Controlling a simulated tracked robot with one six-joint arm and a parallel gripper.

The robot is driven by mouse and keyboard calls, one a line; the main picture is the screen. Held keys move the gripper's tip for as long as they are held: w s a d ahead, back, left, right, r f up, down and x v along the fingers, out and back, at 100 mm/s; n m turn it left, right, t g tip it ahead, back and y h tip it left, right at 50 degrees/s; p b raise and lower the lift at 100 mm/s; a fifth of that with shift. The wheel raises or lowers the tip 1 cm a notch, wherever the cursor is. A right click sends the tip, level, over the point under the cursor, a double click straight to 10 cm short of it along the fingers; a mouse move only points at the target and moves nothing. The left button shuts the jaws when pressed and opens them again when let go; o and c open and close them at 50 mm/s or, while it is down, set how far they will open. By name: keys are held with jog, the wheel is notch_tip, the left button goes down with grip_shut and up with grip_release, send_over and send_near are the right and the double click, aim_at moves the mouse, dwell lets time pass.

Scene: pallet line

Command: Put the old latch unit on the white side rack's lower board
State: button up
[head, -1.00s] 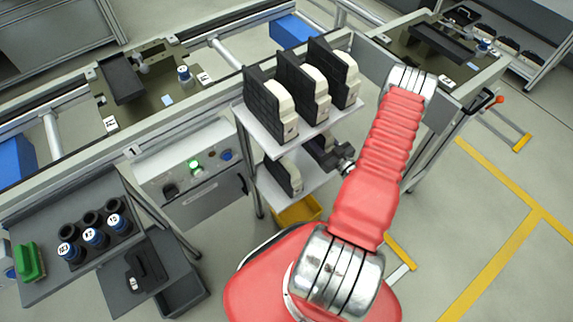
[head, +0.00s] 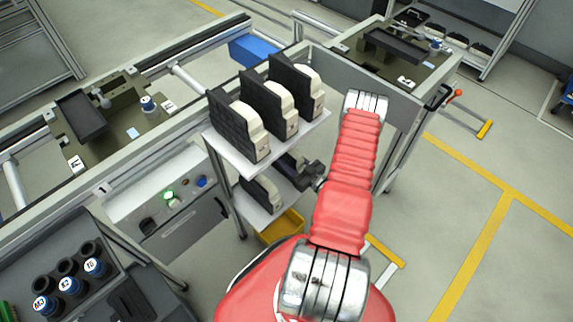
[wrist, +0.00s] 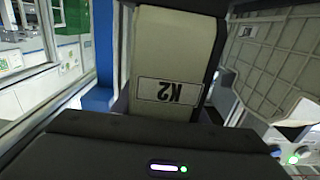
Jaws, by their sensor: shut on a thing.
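My gripper (head: 294,170) is at the white side rack, below the right side of its upper board (head: 240,160) and beside its lower board (head: 250,212). It is shut on the old latch unit, a cream block with dark sides and a K2 label, filling the middle of the wrist view (wrist: 175,50). In the head view a dark latch unit (head: 260,193) shows upright at the lower board, left of my gripper, partly hidden by the upper board. I cannot tell whether it rests on the board. The fingertips are hidden.
Three black and cream latch units (head: 238,125) stand on the upper board, close above my gripper. A yellow bin (head: 282,226) is below the lower board. The conveyor frame (head: 110,180) runs behind the rack.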

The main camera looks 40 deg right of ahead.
jog(key=shift+f, duration=0.2)
jog(key=shift+f, duration=2)
jog(key=shift+f, duration=0.1)
jog(key=o, duration=1.2)
jog(key=shift+o, duration=0.2)
jog(key=shift+s, duration=0.15)
jog(key=s, duration=1.1)
jog(key=shift+s+d, duration=0.15)
jog(key=shift+s, duration=0.25)
